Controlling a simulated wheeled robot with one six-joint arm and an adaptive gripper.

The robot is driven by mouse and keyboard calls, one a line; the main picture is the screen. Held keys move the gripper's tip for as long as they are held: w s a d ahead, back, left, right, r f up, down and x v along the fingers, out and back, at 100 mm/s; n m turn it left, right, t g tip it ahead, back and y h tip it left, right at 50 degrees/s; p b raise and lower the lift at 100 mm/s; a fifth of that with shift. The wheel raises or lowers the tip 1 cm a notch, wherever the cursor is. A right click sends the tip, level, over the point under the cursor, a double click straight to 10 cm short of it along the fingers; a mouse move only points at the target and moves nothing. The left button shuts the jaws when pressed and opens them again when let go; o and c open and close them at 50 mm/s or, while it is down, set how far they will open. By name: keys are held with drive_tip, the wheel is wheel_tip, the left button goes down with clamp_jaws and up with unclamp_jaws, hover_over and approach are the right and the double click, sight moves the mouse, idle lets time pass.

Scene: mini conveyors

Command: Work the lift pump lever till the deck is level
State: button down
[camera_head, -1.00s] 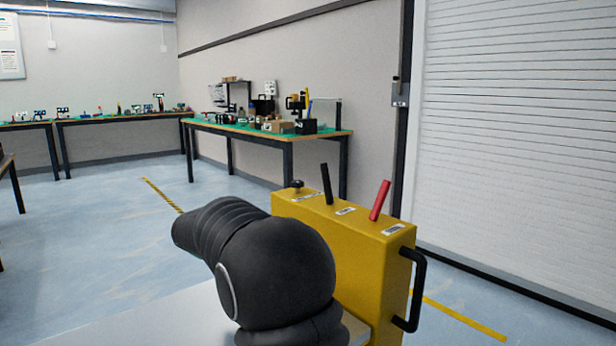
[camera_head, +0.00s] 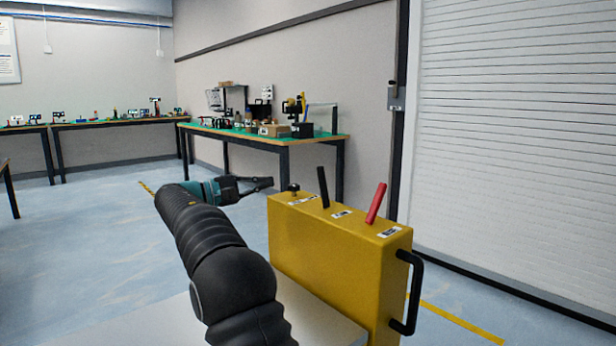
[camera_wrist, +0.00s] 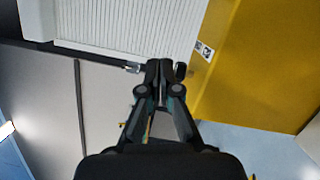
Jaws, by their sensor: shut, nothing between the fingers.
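A yellow box (camera_head: 335,265) stands right of my arm in the head view. On its top are a tilted black lever (camera_head: 323,187), a tilted red lever (camera_head: 376,204) and a small black knob (camera_head: 293,188). Small labels lie beside them, too small to read. My gripper (camera_head: 268,184) is shut and empty, at about the height of the box top and just left of the knob in the picture. In the wrist view the closed fingertips (camera_wrist: 159,66) point toward the shutter, with the yellow box (camera_wrist: 250,70) close on the right. I cannot tell a lift deck.
A black handle (camera_head: 413,292) sticks out from the box's right end. A white roller shutter (camera_head: 515,130) stands behind on the right. A workbench with a green top (camera_head: 225,131) and several items stands at the back. The floor (camera_head: 100,240) on the left is clear.

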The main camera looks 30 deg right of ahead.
sight(323, 187)
drive_tip(key=d, duration=0.6)
drive_tip(key=s+d, duration=0.1)
drive_tip(key=d, duration=0.2)
drive_tip(key=shift+d+r, duration=0.3)
drive_tip(key=shift+d, duration=0.05)
drive_tip(key=shift+s+d+r+b, duration=0.15)
drive_tip(key=shift+s+b, duration=0.15)
drive_tip(key=shift+s, duration=0.15)
drive_tip(key=shift+s+d+r+b, duration=0.15)
drive_tip(key=shift+s+b, duration=0.1)
drive_tip(key=shift+s, duration=0.2)
drive_tip(key=shift+s+d+r, duration=0.1)
drive_tip(key=shift+s+r, duration=0.1)
drive_tip(key=shift+s, duration=0.75)
drive_tip(key=shift+s+d, duration=0.15)
